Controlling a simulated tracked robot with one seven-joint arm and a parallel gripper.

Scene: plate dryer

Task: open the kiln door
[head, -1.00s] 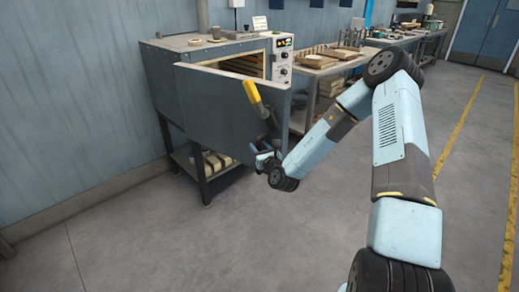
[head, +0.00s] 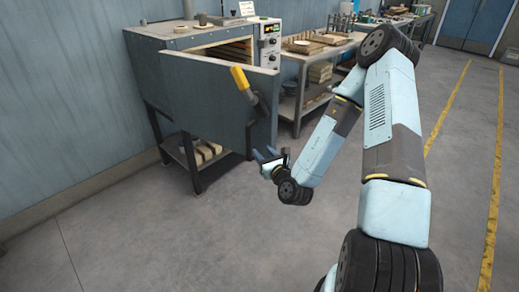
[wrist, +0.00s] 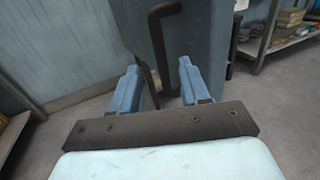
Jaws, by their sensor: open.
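The grey kiln (head: 150,58) stands against the blue wall in the head view. Its door (head: 195,98) stands partly open, swung out from the kiln front, with a gap to the lit inside visible over its top edge. A handle with a yellow grip (head: 240,79) and dark lower part sits on the door's outer face near the free edge. My gripper (head: 267,157) is open and empty, low beside the door's free edge and below the handle. In the wrist view the door (wrist: 200,35) and a dark bar handle (wrist: 157,40) lie ahead of my spread blue fingers (wrist: 158,80), apart from them.
A control panel (head: 269,42) is on the kiln's right. A bench with wooden boards (head: 318,45) stands right of the kiln. A shelf with pale blocks (head: 205,152) is under the kiln. The grey floor (head: 130,235) in front is clear.

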